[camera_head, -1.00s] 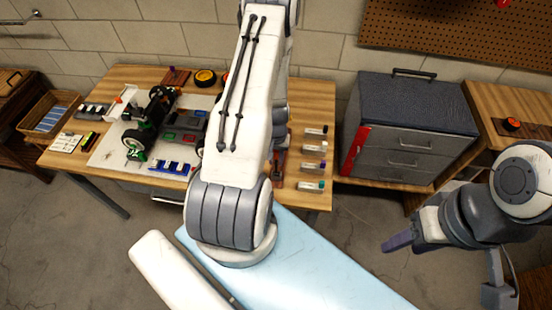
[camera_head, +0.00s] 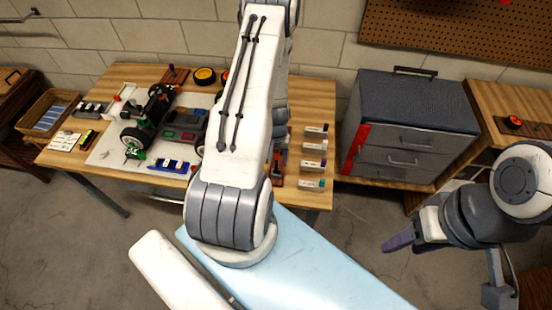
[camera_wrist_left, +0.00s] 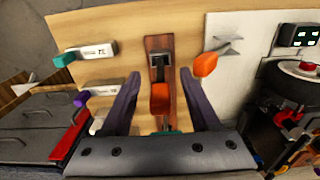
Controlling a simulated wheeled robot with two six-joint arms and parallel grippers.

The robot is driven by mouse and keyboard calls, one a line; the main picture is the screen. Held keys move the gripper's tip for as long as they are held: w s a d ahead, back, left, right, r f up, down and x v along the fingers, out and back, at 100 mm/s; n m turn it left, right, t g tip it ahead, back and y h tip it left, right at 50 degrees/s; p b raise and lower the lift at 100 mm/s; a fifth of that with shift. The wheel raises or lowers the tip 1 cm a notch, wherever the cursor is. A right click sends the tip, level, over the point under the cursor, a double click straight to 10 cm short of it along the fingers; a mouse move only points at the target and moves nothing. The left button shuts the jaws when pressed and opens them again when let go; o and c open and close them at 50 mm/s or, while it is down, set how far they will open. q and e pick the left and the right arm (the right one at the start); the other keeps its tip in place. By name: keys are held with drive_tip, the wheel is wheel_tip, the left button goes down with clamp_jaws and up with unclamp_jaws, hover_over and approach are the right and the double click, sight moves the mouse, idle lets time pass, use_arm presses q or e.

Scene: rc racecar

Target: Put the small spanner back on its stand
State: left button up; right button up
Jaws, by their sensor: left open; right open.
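In the left wrist view a brown wooden stand (camera_wrist_left: 153,44) lies on the table, with a dark tool with an orange handle (camera_wrist_left: 160,98) on or over it. Another orange handle (camera_wrist_left: 206,64) shows to its right, near a grey metal piece (camera_wrist_left: 229,46). I cannot tell which of these is the small spanner. My left gripper (camera_wrist_left: 160,77) is open, its fingers on either side of the stand and the first orange handle. In the head view my left arm hides most of this spot. My right gripper (camera_head: 400,241) is open and empty, away from the table.
Small labelled containers (camera_head: 313,147) stand along the table's right side. A toy car (camera_head: 150,120) and a pale mat (camera_head: 104,151) lie left of my left arm. A grey drawer cabinet (camera_head: 412,110) stands right of the table.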

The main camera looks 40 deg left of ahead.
wheel_tip(320, 180, up, 10)
drive_tip(key=p, duration=1)
drive_tip(key=shift+r, duration=0.2)
drive_tip(key=shift+f, duration=0.1)
